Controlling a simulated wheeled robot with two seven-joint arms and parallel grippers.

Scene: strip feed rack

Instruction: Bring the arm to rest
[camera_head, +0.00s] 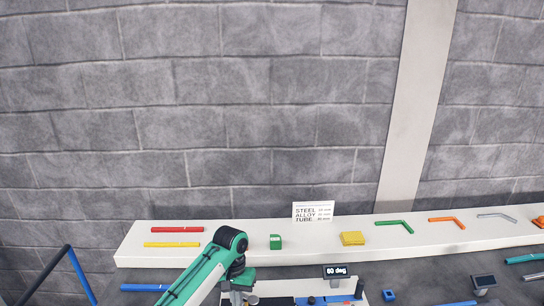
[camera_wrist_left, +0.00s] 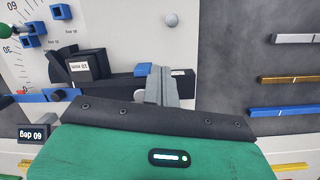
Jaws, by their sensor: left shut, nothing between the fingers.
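My left arm, green and black, rises from the lower edge of the head view and bends down at its black joint. My left gripper (camera_head: 238,297) is only partly in that view, at the bottom edge. In the left wrist view my left gripper (camera_wrist_left: 161,88) is shut, its grey fingers together with nothing between them. It is over or close to a bench fixture with a black block (camera_wrist_left: 85,66) and a blue piece (camera_wrist_left: 143,69); I cannot tell whether it touches. My right gripper is not in view.
A white shelf (camera_head: 290,250) along the block wall carries red (camera_head: 178,229) and yellow (camera_head: 172,244) strips, small blocks and bent strips. A display (camera_head: 337,271) reads 60 deg. In the wrist view, several strips lie at right; a bare grey surface (camera_wrist_left: 228,60) lies between.

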